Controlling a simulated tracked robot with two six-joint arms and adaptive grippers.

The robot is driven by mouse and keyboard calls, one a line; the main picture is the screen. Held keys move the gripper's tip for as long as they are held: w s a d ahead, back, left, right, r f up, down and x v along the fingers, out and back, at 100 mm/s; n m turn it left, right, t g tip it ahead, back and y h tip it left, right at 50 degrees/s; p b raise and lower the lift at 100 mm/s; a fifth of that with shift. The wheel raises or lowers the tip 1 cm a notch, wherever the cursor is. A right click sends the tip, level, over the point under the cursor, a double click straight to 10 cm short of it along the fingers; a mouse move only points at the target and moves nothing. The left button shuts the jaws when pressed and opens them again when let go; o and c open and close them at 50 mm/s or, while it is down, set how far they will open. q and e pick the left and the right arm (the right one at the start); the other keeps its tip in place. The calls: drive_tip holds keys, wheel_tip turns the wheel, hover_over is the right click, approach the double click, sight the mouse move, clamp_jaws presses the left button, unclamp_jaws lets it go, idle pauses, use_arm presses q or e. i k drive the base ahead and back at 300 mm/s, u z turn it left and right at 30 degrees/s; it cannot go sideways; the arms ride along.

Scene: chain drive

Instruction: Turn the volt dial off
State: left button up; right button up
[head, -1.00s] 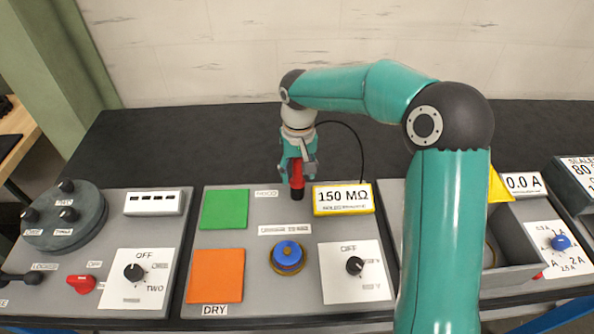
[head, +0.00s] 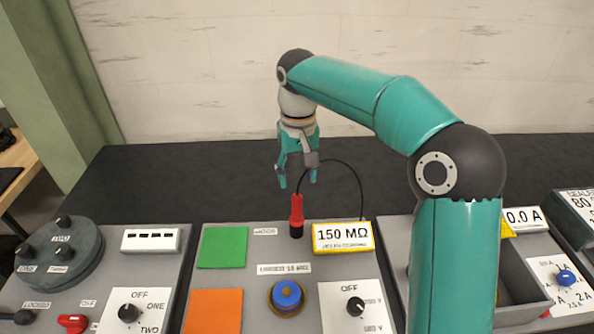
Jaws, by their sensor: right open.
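The volt dial (head: 355,306) is a black knob on a white plate on the middle grey panel, marked OFF above and with volt labels at the right and lower right. Its pointer is too small to read surely. My right gripper (head: 298,180) is open and empty, fingers down, above and left of the dial. Just below it a red probe with a black tip (head: 297,211) stands upright at the panel's back, apart from the fingers. A black cable runs from it. My left gripper is not in view.
A yellow-framed 150 MΩ display (head: 343,237) stands behind the dial. A blue button (head: 287,294) lies left of it, with green (head: 222,247) and orange (head: 214,311) squares farther left. My right arm covers the area right of the dial.

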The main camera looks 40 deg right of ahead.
sight(355, 306)
drive_tip(key=k, duration=1.5)
